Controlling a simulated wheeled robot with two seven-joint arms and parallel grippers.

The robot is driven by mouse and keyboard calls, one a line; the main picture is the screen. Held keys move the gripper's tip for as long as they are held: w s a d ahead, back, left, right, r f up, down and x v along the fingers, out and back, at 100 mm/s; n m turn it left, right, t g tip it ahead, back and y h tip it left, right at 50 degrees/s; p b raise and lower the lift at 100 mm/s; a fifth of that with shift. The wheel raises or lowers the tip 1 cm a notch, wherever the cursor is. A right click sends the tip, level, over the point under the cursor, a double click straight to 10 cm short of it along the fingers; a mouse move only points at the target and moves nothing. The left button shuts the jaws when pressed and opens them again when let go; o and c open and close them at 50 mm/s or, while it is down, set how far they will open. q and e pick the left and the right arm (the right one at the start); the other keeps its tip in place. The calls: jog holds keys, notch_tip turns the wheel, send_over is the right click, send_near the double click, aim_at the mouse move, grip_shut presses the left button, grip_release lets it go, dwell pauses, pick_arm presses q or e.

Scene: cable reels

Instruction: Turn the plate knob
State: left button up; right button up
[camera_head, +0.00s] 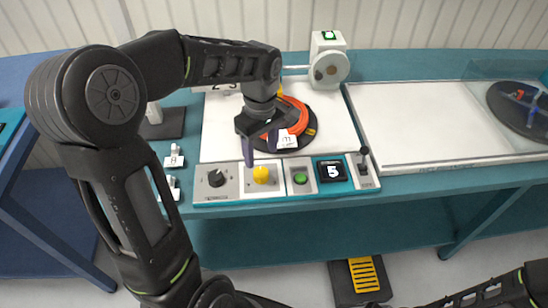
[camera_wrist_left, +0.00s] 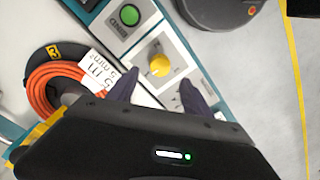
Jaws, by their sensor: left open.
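A yellow knob (camera_head: 261,175) sits on a pale panel in the control strip at the front of the bench. A black knob (camera_head: 216,178) on a grey panel is to its left. My left gripper (camera_head: 260,148) is open and empty, pointing down just behind and above the yellow knob. In the left wrist view, the yellow knob (camera_wrist_left: 160,65) shows ahead of the gap between my two dark fingertips (camera_wrist_left: 162,92), apart from them. Which knob is the plate knob cannot be read from the labels. My right gripper is not in view; only part of the right arm shows.
A green button (camera_head: 300,179), a display reading 5 (camera_head: 332,170) and a black lever (camera_head: 364,160) are right of the yellow knob. An orange cable coil (camera_head: 299,112) with a tag lies on a dark disc behind. A yellow-striped pedal (camera_head: 364,274) is on the floor.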

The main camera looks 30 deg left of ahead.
aim_at(261, 171)
pick_arm(q)
jog(key=shift+w+a+r, duration=0.1)
jog(key=shift+w+r, duration=0.05)
jog(key=shift+w, duration=0.15)
jog(key=shift+s+r, duration=0.1)
jog(key=shift+s, duration=0.25)
jog(key=shift+w+f, duration=0.15)
jog(key=shift+f, duration=0.25)
jog(key=f, duration=0.7)
jog(key=shift+s+p, duration=0.2)
jog(key=shift+p, duration=0.2)
grip_shut()
